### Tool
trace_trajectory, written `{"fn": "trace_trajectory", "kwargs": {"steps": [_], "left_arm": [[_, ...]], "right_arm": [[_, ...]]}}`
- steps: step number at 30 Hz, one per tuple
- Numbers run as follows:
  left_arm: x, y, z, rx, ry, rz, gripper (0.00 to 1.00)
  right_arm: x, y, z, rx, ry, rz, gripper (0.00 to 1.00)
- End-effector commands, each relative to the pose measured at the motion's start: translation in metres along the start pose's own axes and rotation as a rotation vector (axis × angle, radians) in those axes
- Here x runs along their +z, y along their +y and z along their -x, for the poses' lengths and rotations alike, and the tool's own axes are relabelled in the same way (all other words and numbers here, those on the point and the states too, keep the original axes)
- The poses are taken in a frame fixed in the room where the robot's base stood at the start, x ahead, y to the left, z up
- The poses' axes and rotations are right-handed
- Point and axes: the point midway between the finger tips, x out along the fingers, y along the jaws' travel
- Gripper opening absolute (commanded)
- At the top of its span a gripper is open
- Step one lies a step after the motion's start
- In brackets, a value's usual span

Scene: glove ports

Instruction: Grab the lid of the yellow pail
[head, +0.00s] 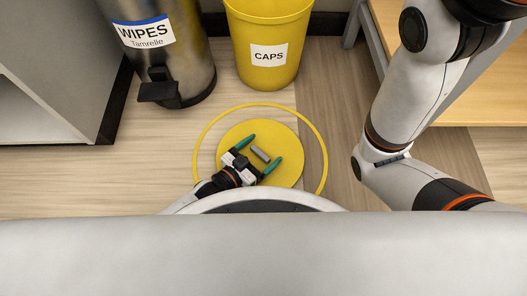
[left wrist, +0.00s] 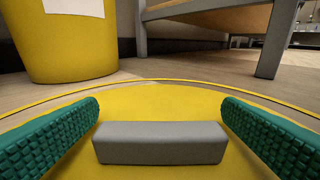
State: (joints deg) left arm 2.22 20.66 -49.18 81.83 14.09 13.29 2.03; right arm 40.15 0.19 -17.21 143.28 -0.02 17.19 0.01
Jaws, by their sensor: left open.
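The yellow pail (head: 267,45) with a CAPS label stands on the floor at the top middle of the head view. It also shows at the upper left of the left wrist view (left wrist: 65,60). Its round yellow lid (head: 285,172) lies flat on the floor in front of it, with a grey bar handle (head: 260,154) on top. My left gripper (head: 264,150) is open over the lid. In the left wrist view its green fingers stand on either side of the handle (left wrist: 160,143), with a gap at each side. My right arm shows at the right, but its gripper is out of view.
A thin yellow ring (head: 320,150) on the floor surrounds the lid. A steel WIPES bin (head: 190,60) with a black pedal stands at the upper left, beside a grey cabinet (head: 60,60). A wooden bench (head: 480,110) with grey legs is at the right.

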Motion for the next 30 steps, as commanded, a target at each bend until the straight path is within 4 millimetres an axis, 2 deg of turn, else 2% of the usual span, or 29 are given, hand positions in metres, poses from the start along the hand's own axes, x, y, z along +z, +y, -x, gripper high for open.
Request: {"fn": "trace_trajectory", "kwargs": {"steps": [2,12,13,14,23,30], "left_arm": [[0.000,0.000,0.000,0.000,0.001,0.000,0.89],[0.000,0.000,0.001,0.000,0.001,0.000,0.36],[0.001,0.000,0.000,0.000,-0.001,0.000,0.36],[0.001,0.000,0.000,0.000,-0.001,0.000,0.31],[0.008,0.000,0.001,0.000,-0.001,0.000,0.31],[0.041,0.000,0.006,0.000,-0.001,0.000,0.31]], "right_arm": [[0.000,0.000,-0.001,0.000,0.000,0.000,0.62],[0.000,0.000,-0.001,-0.002,0.000,-0.001,0.62],[0.000,0.000,-0.001,-0.002,0.000,-0.001,0.62],[0.000,0.000,-0.001,-0.002,0.000,-0.001,0.62],[-0.003,-0.002,-0.007,-0.003,0.000,-0.001,0.62],[-0.012,-0.007,-0.034,-0.004,0.001,-0.001,0.62]]}}
